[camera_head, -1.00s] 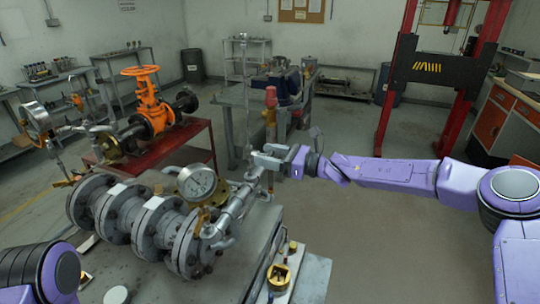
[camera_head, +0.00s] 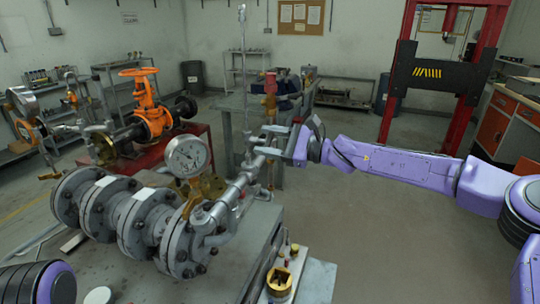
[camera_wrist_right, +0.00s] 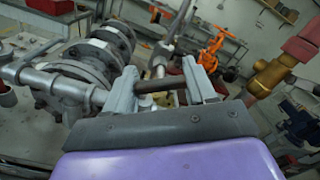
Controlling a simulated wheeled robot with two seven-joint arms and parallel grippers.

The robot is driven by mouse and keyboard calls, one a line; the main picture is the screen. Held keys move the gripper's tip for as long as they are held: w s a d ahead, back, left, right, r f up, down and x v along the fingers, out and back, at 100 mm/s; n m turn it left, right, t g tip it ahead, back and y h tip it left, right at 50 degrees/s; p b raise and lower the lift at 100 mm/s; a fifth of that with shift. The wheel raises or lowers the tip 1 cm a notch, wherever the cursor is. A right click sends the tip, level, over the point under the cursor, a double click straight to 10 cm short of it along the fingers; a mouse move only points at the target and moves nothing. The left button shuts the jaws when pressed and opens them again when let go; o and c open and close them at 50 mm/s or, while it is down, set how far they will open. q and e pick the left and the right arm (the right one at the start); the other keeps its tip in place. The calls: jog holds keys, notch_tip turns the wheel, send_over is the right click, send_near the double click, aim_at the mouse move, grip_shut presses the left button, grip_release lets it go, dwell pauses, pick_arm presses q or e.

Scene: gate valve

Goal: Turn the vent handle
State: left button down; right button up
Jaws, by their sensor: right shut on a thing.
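The grey pipe assembly (camera_head: 120,220) with bolted flanges lies at the left in the head view, with a round gauge (camera_head: 187,157) on top. A thin grey pipe (camera_head: 238,187) runs from it up to my right gripper (camera_head: 268,142). In the right wrist view, a short dark bar (camera_wrist_right: 160,86) lies between the two fingers of my right gripper (camera_wrist_right: 163,92). It appears to be the vent handle, and the gripper is shut on it. The fingers partly hide its ends. My left gripper is out of view; only part of my left arm shows at the bottom left.
A brass valve with a red top (camera_head: 270,90) stands just behind my right gripper. An orange handwheel valve (camera_head: 148,112) sits on a red bench at the back left. A brass fitting (camera_head: 279,284) is at the front. The floor at the right is open beneath my right arm.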

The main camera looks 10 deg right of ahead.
jog(key=n+b, duration=0.5)
jog(key=shift+s+a+f+n+b, duration=0.1)
jog(key=shift+f+n+b, duration=0.15)
jog(key=shift+n+b, duration=1.75)
jog(key=shift+n, duration=0.5)
jog(key=shift+a, duration=0.1)
jog(key=o, duration=1)
jog(key=shift+s, duration=0.1)
jog(key=shift+o, duration=0.2)
jog(key=shift+r, duration=0.15)
jog(key=shift+s+d, duration=0.1)
jog(key=shift+d, duration=0.2)
jog(key=b+v, duration=0.1)
jog(key=v, duration=0.9)
jog(key=shift+s, duration=0.15)
